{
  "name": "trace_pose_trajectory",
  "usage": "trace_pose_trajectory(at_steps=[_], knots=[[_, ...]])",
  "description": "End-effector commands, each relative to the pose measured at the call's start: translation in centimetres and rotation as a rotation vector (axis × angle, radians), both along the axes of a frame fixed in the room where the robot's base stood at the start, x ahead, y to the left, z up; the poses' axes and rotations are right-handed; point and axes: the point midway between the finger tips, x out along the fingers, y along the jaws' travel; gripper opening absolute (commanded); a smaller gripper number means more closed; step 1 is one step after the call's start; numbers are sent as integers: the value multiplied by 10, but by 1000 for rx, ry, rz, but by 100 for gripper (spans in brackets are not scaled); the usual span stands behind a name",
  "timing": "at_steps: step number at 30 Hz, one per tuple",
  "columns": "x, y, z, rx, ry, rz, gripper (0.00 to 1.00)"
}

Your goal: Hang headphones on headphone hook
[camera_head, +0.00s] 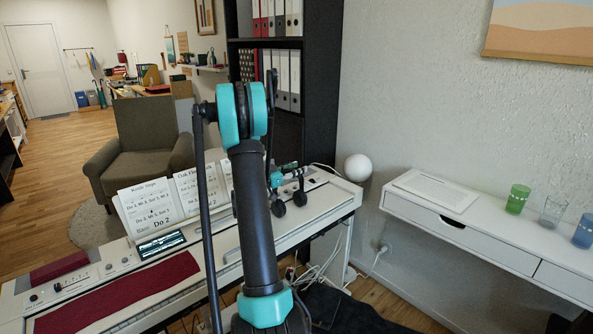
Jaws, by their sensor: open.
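My gripper (289,203) is open, with its two dark fingertips apart and pointing down over the right part of the white digital piano (318,196). I see nothing held between the fingertips. I cannot make out the headphones or the headphone hook in this view. My black and teal arm crosses the middle of the picture and hides part of the piano and the sheet music.
Sheet music (147,205) stands on the piano, and a dark red cloth (120,294) covers its keys. A white round lamp (357,167) is at the piano's right end. A white desk (470,225) with several glasses stands right. Cables hang between them.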

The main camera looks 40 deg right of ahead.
Motion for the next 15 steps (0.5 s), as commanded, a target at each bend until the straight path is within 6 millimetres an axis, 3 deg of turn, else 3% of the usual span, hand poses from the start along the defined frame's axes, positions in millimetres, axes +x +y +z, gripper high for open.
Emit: trace_pose_trajectory(at_steps=[15], knots=[[-6, 95, 0, 0, 0, 5, 42]])
